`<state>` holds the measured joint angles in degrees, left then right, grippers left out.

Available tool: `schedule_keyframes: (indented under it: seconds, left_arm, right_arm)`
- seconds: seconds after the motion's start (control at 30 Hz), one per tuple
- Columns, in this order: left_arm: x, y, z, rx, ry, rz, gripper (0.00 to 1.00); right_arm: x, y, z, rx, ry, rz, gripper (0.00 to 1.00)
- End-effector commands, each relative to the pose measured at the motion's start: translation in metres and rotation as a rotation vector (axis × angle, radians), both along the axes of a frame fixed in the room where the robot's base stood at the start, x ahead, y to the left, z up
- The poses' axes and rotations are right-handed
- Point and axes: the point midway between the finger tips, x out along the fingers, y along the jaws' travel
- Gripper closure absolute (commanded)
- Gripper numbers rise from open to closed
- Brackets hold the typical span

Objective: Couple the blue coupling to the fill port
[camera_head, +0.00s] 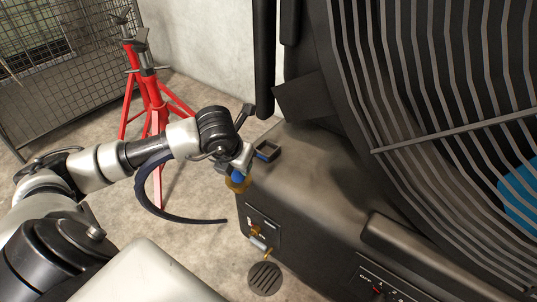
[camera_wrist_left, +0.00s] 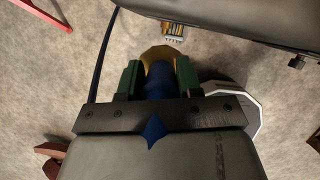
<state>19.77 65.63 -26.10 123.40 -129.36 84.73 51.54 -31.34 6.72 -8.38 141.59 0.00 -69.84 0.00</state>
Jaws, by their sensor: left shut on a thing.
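My left gripper (camera_head: 238,174) is shut on the blue coupling (camera_head: 238,175), which has a brass-coloured collar at its lower end. In the left wrist view the coupling (camera_wrist_left: 160,82) sits between the two green finger pads, with the collar beyond the fingertips. A dark hose (camera_head: 150,200) curves below the arm. The coupling is above and left of a small dark panel (camera_head: 264,222) on the machine's side, apart from it. Brass fittings (camera_head: 254,229) show on this panel; I cannot tell which is the fill port. My right gripper is not in view.
The dark machine (camera_head: 325,190) with a ribbed guard (camera_head: 430,110) fills the right. A small square holder (camera_head: 268,151) is on its near top corner. Red stands (camera_head: 155,100) and a wire cage (camera_head: 60,75) stand behind my arm. A round drain (camera_head: 265,278) lies in the open floor.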

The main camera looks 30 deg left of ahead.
Motion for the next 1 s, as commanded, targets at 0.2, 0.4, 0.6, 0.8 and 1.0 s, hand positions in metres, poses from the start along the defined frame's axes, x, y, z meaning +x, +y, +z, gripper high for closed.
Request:
schedule_keyframes:
  seconds: [0.2,0.4,0.6,0.8,1.0]
  left_arm:
    - [0.002,0.000,0.001,-0.001,-0.003,-0.001,0.89]
    - [0.033,0.005,0.002,-0.007,-0.006,0.001,0.89]
    - [0.084,0.014,0.001,-0.006,-0.005,0.000,0.89]
    - [0.128,0.022,0.001,-0.005,-0.003,0.000,0.89]
    - [0.153,0.027,0.001,-0.003,-0.003,-0.002,0.89]
  right_arm:
    - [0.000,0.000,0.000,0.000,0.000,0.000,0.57]
    - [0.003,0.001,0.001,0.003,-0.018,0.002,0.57]
    - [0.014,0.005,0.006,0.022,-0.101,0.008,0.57]
    - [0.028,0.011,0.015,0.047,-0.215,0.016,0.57]
    - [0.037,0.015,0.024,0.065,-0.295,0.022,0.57]
